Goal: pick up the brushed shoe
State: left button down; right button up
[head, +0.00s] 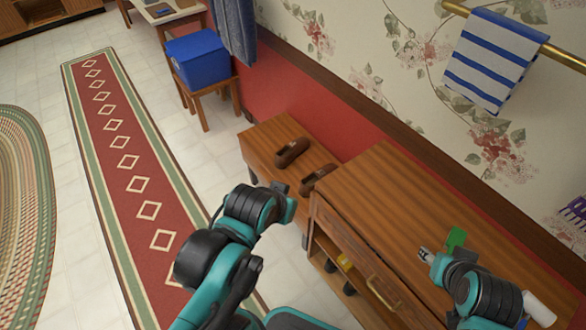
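Two brown shoes rest on a low wooden bench (262,140) by the wall. One shoe (292,152) lies farther back; the other shoe (319,178) lies nearer, beside the taller cabinet. I cannot tell from their look which is brushed. My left gripper (279,188) is just left of the nearer shoe in the picture, seemingly above the bench's front edge, with its fingers small and mostly hidden by its wrist. My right gripper (425,255) is over the wooden cabinet top, its fingers too small to read.
The wooden cabinet (375,205) stands right of the bench, with a handled drawer and dark items on a shelf below. A green object (456,240) is beside my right gripper. A blue bin (200,60) sits on a stool behind. Open floor with a red runner (125,150) lies left.

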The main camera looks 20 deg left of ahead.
aim_at(308, 183)
jog(key=u, duration=0.55)
jog(key=i+j+z, duration=0.1)
jog(key=z, duration=0.35)
jog(key=j+z, duration=0.35)
jog(key=z, duration=0.15)
jog(key=i+j+z, duration=0.1)
jog(key=j+z, duration=0.2)
jog(key=z, duration=0.15)
